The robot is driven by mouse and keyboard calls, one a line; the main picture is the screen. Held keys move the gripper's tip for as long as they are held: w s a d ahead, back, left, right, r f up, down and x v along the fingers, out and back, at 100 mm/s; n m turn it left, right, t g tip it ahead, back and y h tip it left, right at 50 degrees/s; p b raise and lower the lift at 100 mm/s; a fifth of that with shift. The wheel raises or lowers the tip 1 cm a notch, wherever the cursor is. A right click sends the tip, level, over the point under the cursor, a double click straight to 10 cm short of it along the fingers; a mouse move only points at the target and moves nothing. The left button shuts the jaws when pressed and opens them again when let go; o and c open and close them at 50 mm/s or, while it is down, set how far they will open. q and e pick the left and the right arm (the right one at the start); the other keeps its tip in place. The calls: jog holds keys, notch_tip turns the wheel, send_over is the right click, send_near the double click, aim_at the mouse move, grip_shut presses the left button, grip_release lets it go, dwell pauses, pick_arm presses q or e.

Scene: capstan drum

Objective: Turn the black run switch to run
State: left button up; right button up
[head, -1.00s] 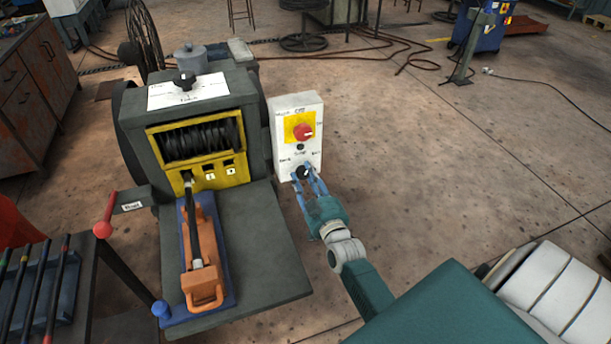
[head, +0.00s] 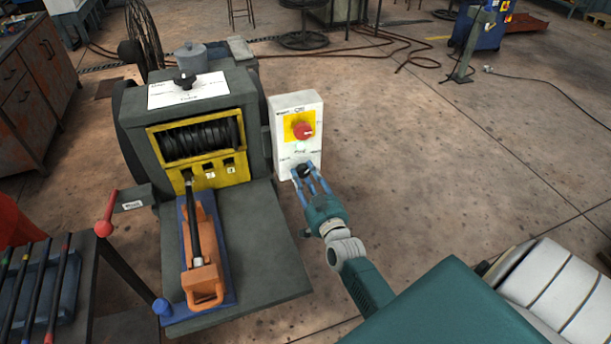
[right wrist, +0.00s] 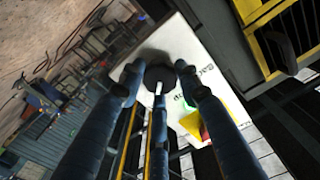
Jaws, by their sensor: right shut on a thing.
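The black run switch (head: 303,171) is a round knob low on the white control box (head: 284,124). In the right wrist view the black knob (right wrist: 160,70) has a white mark on its near side. My right gripper (head: 309,180) has its blue fingers around the knob, shut on it. The fingers (right wrist: 158,80) show on both sides of it in the right wrist view. The small lamp (head: 302,146) above the switch looks pale. My left gripper is not in view.
A red knob (head: 303,130) on a yellow plate sits above the switch. The grey capstan machine (head: 253,118) stands just left of the box. Floor to the right of the box is clear.

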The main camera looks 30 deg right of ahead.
jog(key=shift+s+a+f, duration=0.1)
jog(key=shift+s+f, duration=0.05)
jog(key=shift+f, duration=0.3)
jog(key=o, duration=1)
jog(key=shift+o, duration=0.8)
jog(key=shift+r, duration=0.2)
jog(key=v, duration=1.2)
jog(key=shift+f, duration=0.1)
